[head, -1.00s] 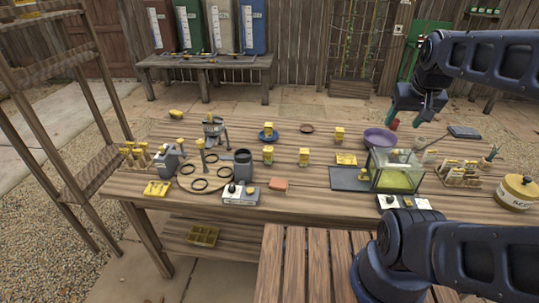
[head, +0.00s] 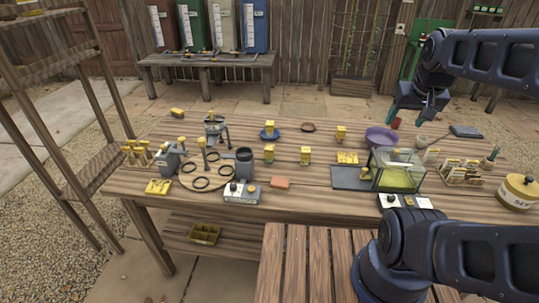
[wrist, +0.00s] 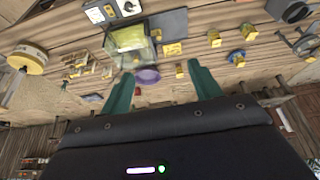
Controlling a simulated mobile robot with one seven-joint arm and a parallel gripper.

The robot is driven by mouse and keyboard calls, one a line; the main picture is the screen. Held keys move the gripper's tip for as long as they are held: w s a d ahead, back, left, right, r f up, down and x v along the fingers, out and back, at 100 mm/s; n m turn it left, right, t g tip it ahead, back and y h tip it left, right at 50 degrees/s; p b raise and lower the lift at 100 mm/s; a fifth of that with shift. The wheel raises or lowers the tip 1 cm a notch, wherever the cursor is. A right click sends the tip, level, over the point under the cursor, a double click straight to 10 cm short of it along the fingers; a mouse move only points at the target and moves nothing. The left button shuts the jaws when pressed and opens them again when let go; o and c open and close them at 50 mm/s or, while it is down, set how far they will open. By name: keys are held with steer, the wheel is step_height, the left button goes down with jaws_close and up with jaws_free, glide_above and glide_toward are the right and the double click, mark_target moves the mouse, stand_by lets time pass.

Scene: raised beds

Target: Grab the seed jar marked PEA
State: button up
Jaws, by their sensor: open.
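Several small yellow seed jars stand on the wooden table: one on a blue saucer (head: 269,127), one in front of it (head: 269,153), one at the table's middle (head: 305,156) and one farther back (head: 341,133). Their labels are too small to read, so I cannot tell which is marked PEA. Similar yellow jars show in the wrist view (wrist: 213,39), beyond the fingers. My gripper (head: 420,108) is open and empty above the table's back right. Its green fingers (wrist: 160,86) are spread, apart from every jar.
A glass box (head: 398,171) on the right, a purple bowl (head: 381,138), a large yellow-lidded tin (head: 517,191) and a grey switch box (head: 240,193) take up table space. A round board with black rings (head: 205,174) lies left. Bare planks surround the middle jars.

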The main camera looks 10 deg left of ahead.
steer(key=shift+w, duration=0.1)
steer(key=w+a+m+g, duration=0.1)
steer(key=w+a+m, duration=0.45)
steer(key=w, duration=0.65)
steer(key=m+g, duration=0.4)
steer(key=m, duration=0.9)
glide_above(269, 147)
step_height(269, 147, down, 26)
steer(key=shift+d+r, duration=0.1)
steer(key=shift+a+f+m, duration=0.25)
steer(key=shift+f+m, duration=0.1)
steer(key=shift+f, duration=0.15)
steer(key=shift+d+f, duration=0.15)
steer(key=shift+f, duration=2.45)
steer(key=shift+d+f, duration=0.1)
steer(key=shift+f, duration=2.5)
steer(key=c, duration=1.1)
